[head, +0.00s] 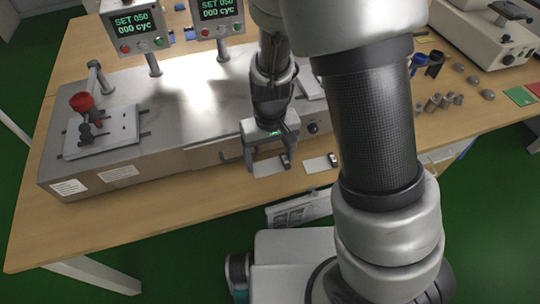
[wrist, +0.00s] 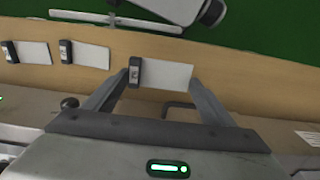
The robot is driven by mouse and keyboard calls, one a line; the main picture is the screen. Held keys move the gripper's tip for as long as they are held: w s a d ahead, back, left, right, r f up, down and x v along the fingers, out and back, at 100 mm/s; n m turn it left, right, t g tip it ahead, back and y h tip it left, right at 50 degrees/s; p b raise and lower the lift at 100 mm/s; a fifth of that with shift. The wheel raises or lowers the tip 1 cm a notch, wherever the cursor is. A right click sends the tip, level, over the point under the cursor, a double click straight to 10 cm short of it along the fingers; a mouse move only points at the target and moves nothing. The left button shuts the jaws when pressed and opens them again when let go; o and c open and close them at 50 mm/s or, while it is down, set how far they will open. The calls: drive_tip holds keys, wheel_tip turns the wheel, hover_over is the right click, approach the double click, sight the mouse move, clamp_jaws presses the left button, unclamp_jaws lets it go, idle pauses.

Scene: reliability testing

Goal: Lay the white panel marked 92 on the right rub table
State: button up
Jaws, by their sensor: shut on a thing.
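My gripper (head: 270,160) is over the front strip of the bench, in front of the metal machine. Its fingers stand on either side of a white panel (wrist: 168,75) with a black block at one end, and are shut on it. The panel also shows in the head view (head: 266,167). Its number cannot be read, and I cannot tell whether it touches the bench. The right rub table (head: 311,86) is mostly hidden behind my arm; only a pale plate edge shows.
Two similar white panels (wrist: 91,54) (wrist: 37,54) lie in a row beside the held one. The metal machine (head: 195,95) has two control boxes (head: 137,30) on posts. Several small cylinders (head: 433,102) stand at the right. The bench (head: 60,228) is bare at front left.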

sight(270, 165)
drive_tip(key=shift+f+b, duration=1.55)
drive_tip(key=shift+f, duration=0.55)
